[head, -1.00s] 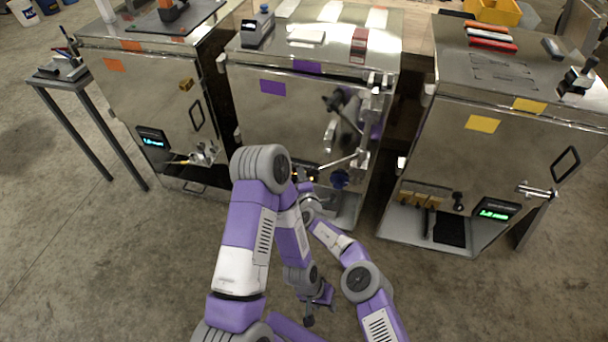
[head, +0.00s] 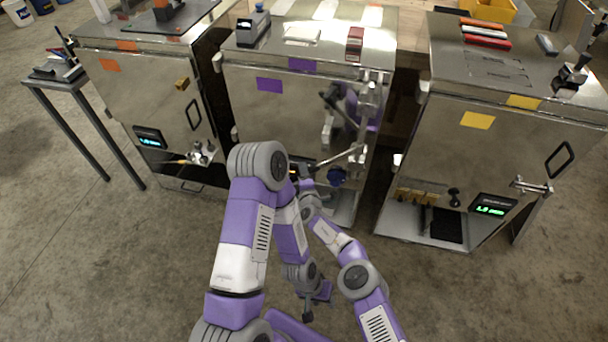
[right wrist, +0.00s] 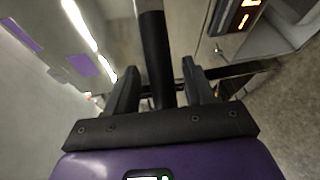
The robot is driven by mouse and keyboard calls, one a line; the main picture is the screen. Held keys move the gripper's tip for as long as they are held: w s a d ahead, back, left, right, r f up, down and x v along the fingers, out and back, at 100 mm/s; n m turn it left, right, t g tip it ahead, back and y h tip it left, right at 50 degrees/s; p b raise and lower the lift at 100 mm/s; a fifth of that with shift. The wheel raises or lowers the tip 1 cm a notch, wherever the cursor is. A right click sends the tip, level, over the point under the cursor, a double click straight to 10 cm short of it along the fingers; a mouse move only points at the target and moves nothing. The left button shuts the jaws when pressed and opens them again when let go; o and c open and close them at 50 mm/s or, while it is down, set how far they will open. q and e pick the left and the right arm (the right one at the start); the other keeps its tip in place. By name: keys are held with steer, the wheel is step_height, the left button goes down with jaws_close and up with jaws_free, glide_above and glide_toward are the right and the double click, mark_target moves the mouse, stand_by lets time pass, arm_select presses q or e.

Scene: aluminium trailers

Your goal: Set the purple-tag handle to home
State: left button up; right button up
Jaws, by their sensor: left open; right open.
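The middle metal cabinet (head: 240,110) carries purple tags (head: 269,85) on its top and front. A lever handle (head: 340,159) sticks out to the left from its lower right front. My right gripper (head: 306,178) is at the lever's left end, partly hidden by my own arm. In the right wrist view, the open fingers of my right gripper (right wrist: 160,70) stand on either side of a black handle grip (right wrist: 156,50), with gaps visible; contact is unclear. My left gripper (head: 312,300) hangs low over the floor, open and empty, away from the cabinet.
An orange-tag cabinet (head: 125,85) stands left and a yellow-tag cabinet (head: 475,150) stands right. A blue knob (head: 337,176) sits just below the lever. A display with orange digits (right wrist: 238,15) is close to my right gripper. The floor in front is clear.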

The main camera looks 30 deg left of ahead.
steer(key=shift+s+p, duration=0.15)
steer(key=shift+p, duration=0.2)
steer(key=p+v, duration=0.6)
steer(key=v, duration=0.1)
steer(key=shift+d, duration=0.2)
